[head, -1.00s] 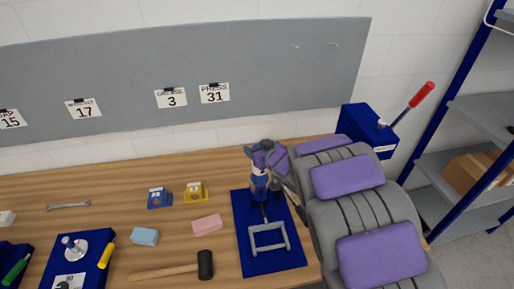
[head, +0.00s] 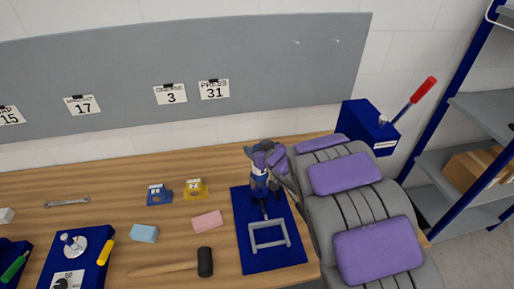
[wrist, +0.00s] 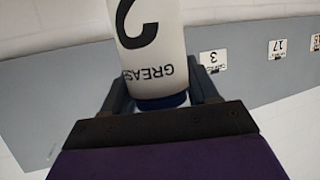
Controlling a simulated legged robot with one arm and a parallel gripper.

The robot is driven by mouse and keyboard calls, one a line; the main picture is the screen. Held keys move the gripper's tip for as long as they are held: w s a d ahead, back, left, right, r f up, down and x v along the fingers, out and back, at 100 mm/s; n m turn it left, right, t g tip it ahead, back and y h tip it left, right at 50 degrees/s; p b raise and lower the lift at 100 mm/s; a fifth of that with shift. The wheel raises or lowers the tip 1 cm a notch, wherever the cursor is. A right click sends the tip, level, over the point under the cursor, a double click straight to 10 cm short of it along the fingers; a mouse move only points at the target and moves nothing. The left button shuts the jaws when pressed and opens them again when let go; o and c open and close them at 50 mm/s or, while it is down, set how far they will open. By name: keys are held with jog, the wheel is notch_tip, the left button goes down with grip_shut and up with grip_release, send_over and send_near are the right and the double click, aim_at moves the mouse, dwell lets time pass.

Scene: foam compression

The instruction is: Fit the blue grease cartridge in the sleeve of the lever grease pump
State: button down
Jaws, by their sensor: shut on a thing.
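My gripper (head: 264,158) is at the back of the blue base plate (head: 240,240) on the bench. In the wrist view its two fingers (wrist: 160,92) are shut around a cartridge (wrist: 150,40) with a white label reading "GREASE" and "2" and a blue end. In the head view a small blue and white part of the cartridge (head: 259,171) shows below my gripper. A grey U-shaped lever frame (head: 268,246) lies over the plate, apparently the grease pump's lever. The sleeve is mostly hidden by my gripper, so I cannot tell whether the cartridge is inside it.
A blue stand (head: 158,195), a yellow stand (head: 195,189), a pink block (head: 207,221), a light-blue block (head: 144,233) and a mallet (head: 205,262) lie left. A blue box with a red-tipped lever (head: 367,126) stands right, behind my arm. Grey shelves (head: 480,110) are further right.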

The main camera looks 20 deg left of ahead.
jog(key=shift+f+b, duration=0.4)
jog(key=shift+f, duration=0.4)
jog(key=shift+c, duration=1)
grip_release()
jog(key=shift+d, duration=0.1)
jog(key=p+v, duration=0.1)
jog(key=v, duration=1.6)
jog(key=shift+p, duration=0.4)
jog(key=shift+s, duration=0.15)
